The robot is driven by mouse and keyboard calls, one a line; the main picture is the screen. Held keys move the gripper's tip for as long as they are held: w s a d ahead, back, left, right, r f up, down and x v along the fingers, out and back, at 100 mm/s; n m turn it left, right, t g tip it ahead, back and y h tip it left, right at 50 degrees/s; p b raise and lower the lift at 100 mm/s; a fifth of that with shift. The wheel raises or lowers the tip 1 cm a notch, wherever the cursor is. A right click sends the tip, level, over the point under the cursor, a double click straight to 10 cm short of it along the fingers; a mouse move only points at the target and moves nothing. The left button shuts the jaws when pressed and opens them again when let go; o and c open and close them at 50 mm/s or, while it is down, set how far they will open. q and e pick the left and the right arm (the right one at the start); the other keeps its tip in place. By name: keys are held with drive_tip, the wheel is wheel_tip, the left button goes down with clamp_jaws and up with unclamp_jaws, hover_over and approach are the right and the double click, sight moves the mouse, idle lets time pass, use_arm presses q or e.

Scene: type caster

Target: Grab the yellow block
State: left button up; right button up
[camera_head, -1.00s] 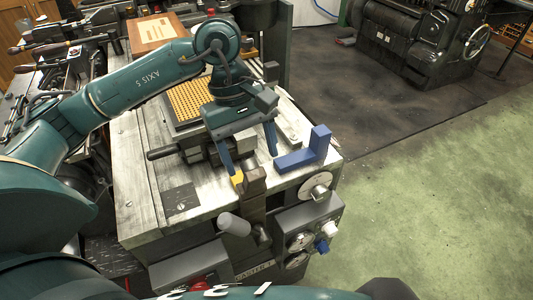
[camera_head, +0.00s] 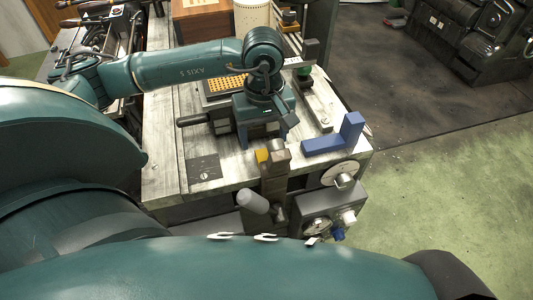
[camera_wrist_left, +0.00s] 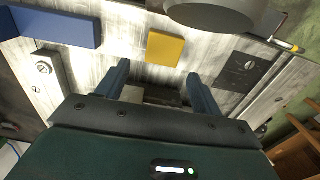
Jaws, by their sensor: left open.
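The small yellow block (camera_head: 263,155) sits at the front of the workbench, beside a grey metal post. In the left wrist view the yellow block (camera_wrist_left: 165,48) lies ahead of the fingertips, roughly in line with the gap between them. My left gripper (camera_head: 264,139) is open, with its blue fingers pointing down just behind the block. In the left wrist view the two fingers of the left gripper (camera_wrist_left: 158,70) are spread and nothing is between their tips. My right gripper is not in view.
A blue L-shaped block (camera_head: 335,138) lies on the workbench (camera_head: 168,150) to the right of the gripper. A grey cylindrical handle (camera_head: 253,201) and a control box with knobs (camera_head: 325,212) are at the front. An orange dotted grid (camera_head: 225,86) lies behind the gripper.

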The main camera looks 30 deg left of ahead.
use_arm(q)
drive_tip(key=shift+s+f, duration=0.1)
drive_tip(key=shift+f, duration=1.45)
drive_tip(key=shift+c, duration=0.3)
drive_tip(key=shift+r, duration=0.1)
drive_tip(key=c, duration=1.2)
